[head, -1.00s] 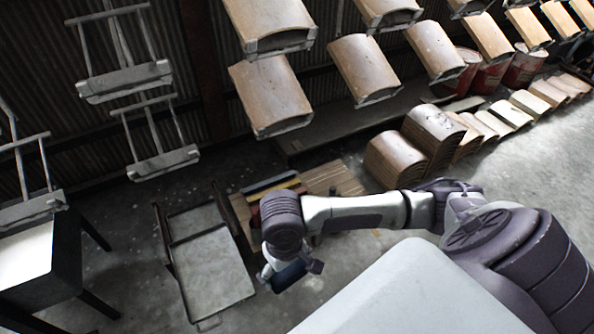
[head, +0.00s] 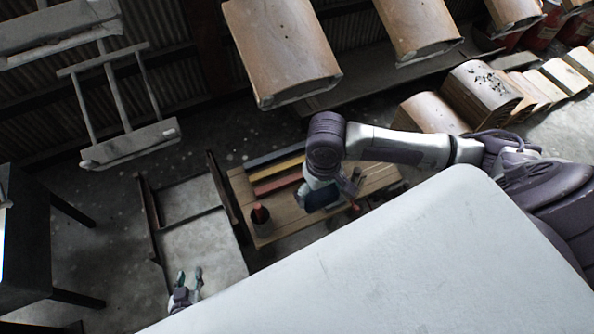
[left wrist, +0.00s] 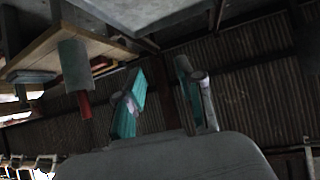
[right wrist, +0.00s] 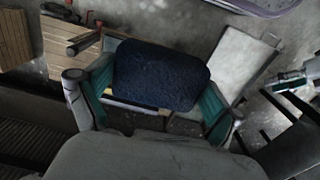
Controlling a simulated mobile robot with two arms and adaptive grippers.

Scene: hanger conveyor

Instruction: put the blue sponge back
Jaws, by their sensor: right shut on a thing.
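The dark blue sponge (right wrist: 160,77) is held between the two fingers of my right gripper (right wrist: 155,95) in the right wrist view. In the head view the sponge (head: 320,197) is a small dark block under my right gripper (head: 333,190), over the wooden bench (head: 280,228); I cannot tell its height above the top. My left gripper (head: 188,278) is at the lower left of the head view, by the near end of the metal cart. In the left wrist view my left gripper (left wrist: 162,100) has its teal fingers apart with nothing between them.
Coloured bars (head: 276,172) and a dark can (head: 261,219) with something red in it sit on the bench. The metal cart (head: 205,245) stands left of it. Hanging wooden panels (head: 285,45) and empty hangers (head: 130,145) are beyond. A dark table (head: 25,245) is at far left.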

